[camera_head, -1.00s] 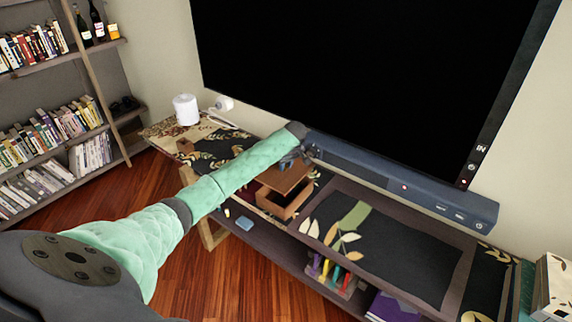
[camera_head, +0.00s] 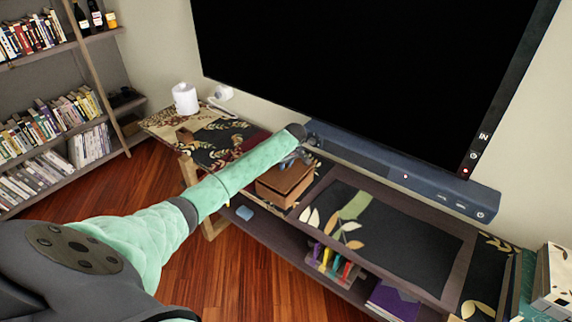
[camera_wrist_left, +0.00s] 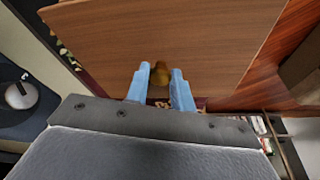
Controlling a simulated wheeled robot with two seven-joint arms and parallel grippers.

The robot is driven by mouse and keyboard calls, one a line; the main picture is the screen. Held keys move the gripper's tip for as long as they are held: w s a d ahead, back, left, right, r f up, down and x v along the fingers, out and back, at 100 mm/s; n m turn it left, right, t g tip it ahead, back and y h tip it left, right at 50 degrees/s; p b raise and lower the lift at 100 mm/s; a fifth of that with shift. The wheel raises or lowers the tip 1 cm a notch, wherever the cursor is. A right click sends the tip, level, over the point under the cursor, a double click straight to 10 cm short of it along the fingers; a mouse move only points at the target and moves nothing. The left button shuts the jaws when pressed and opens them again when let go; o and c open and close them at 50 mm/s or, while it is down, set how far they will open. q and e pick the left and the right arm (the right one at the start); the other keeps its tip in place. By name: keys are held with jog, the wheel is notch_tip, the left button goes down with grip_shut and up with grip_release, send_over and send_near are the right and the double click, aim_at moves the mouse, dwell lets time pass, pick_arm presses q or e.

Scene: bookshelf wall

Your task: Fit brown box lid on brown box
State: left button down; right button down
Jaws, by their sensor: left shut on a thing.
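The brown box (camera_head: 275,194) stands on the TV bench, just below my left gripper. The brown box lid (camera_head: 290,177) lies over the top of the box and hides its inside. I cannot tell whether the lid is fully seated or slightly above the rim. My left gripper (camera_head: 299,157) is above the lid, partly hidden by its own arm. In the left wrist view, the blue fingers (camera_wrist_left: 160,75) are shut on the lid's small knob (camera_wrist_left: 160,71), with the flat wooden lid (camera_wrist_left: 170,35) spreading beyond them. My right gripper is not in view.
A dark soundbar (camera_head: 400,180) runs behind the box, under a large TV (camera_head: 370,80). A white roll (camera_head: 185,98) stands at the bench's far left. A raised dark panel (camera_head: 395,235) is right of the box.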

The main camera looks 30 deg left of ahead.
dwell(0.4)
pick_arm(q)
jog(key=shift+p, duration=0.5)
dwell(0.3)
jog(key=shift+r, duration=0.1)
jog(key=shift+p, duration=0.4)
dwell(0.4)
jog(key=shift+p, duration=0.45)
jog(key=shift+f, duration=1.05)
dwell(0.5)
jog(key=c, duration=1.1)
grip_release()
